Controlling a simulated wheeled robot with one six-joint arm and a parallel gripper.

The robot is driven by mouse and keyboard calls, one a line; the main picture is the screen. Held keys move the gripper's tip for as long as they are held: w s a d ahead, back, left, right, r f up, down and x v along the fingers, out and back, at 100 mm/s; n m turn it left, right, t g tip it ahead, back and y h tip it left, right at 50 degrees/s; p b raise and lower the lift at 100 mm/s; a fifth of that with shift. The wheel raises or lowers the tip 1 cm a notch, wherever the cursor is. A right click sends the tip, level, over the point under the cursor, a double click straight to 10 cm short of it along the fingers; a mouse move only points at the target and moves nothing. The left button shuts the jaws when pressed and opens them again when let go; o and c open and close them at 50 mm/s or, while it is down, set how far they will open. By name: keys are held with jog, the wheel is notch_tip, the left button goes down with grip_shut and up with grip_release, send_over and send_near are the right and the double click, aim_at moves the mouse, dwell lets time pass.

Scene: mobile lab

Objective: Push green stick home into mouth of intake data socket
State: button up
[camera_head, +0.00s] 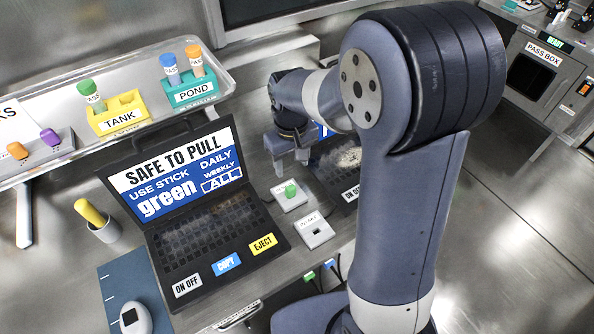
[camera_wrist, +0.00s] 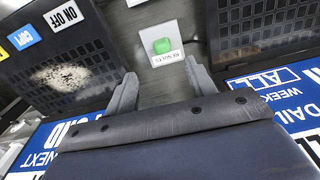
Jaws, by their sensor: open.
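The green stick (camera_head: 290,190) stands in a white socket block between the two laptops. In the wrist view the green stick (camera_wrist: 162,45) shows from above as a rounded green end on its labelled white block. The intake data socket (camera_head: 316,232) is a separate white block with a dark square mouth, nearer the front edge, and its mouth looks empty. My gripper (camera_head: 291,160) is open and empty, above and behind the green stick. In the wrist view its two fingers (camera_wrist: 160,78) point toward the stick, which lies beyond their tips and apart from them.
An open laptop (camera_head: 210,225) reads "SAFE TO PULL" and "USE STICK green". A second laptop (camera_head: 345,160) stands right of the blocks, partly hidden by my arm. A cup (camera_head: 105,232) with a yellow item is at left. A shelf (camera_head: 222,82) holds tube racks behind.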

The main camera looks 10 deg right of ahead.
aim_at(290, 187)
jog(key=f, duration=0.6)
jog(key=shift+w, duration=0.35)
jog(key=shift+s+a+f+p, duration=0.15)
jog(key=shift+f+p, duration=0.2)
jog(key=shift+f, duration=0.95)
jog(key=shift+w+a+f+p, duration=0.1)
jog(key=shift+f+p, duration=0.2)
jog(key=shift+f, duration=1)
jog(key=shift+s, duration=0.1)
jog(key=shift+c, duration=0.5)
jog(key=c, duration=0.9)
jog(key=shift+c, duration=0.2)
